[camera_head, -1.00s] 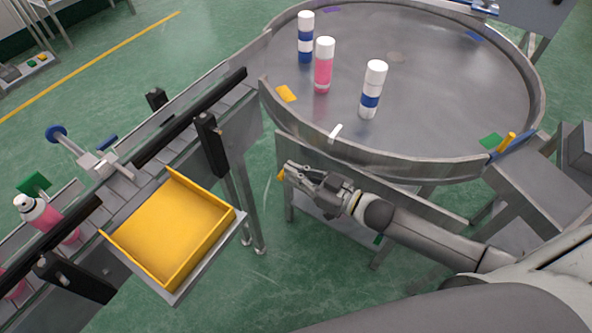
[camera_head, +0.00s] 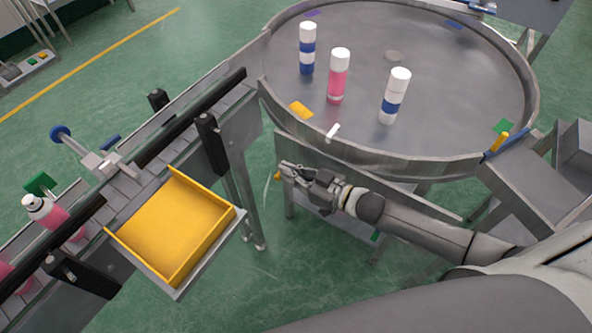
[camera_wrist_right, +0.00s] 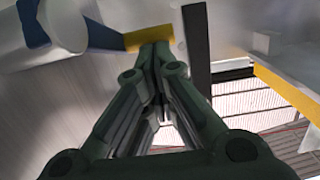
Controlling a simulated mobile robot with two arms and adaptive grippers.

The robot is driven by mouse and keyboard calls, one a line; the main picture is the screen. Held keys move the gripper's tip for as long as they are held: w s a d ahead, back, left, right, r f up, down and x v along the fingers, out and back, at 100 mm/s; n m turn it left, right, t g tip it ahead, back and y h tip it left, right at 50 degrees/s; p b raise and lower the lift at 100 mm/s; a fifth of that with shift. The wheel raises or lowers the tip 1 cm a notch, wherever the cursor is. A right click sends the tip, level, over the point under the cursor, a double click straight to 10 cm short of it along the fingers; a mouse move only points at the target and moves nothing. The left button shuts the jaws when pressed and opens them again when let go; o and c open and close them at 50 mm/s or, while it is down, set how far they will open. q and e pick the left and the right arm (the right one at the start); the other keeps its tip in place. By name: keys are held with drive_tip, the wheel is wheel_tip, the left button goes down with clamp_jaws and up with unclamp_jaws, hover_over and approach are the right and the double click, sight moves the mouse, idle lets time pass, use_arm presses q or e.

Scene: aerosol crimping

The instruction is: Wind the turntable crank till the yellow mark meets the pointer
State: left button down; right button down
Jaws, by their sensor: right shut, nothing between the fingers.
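The round steel turntable (camera_head: 440,90) fills the upper right of the head view. The yellow mark (camera_head: 301,110) is on its near left edge, a little left of and behind the white pointer (camera_head: 332,131) on the rim; a gap separates them. My right gripper (camera_head: 283,168) is below the rim, at a small yellow crank handle (camera_head: 278,176). In the right wrist view, the fingers (camera_wrist_right: 155,50) are shut with their tips against or just before a yellow piece (camera_wrist_right: 150,38); contact is unclear. The rest of the crank is hidden. My left gripper is out of view.
A pink can (camera_head: 338,76) and two blue-and-white cans (camera_head: 307,48) (camera_head: 394,97) stand on the turntable. Purple, blue and green (camera_head: 504,126) marks lie near its edge. A yellow tray (camera_head: 172,230) and a conveyor (camera_head: 185,135) are at left.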

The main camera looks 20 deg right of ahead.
drive_tip(key=shift+w+a+f+b, duration=0.3)
drive_tip(key=shift+w+a+f, duration=0.25)
drive_tip(key=shift+w, duration=0.2)
drive_tip(key=s+d+r+p, duration=0.2)
drive_tip(key=s+d+r, duration=0.3)
drive_tip(key=r, duration=0.5)
drive_tip(key=shift+s+r+p, duration=0.2)
drive_tip(key=shift+s+p, duration=0.15)
drive_tip(key=shift+s, duration=0.3)
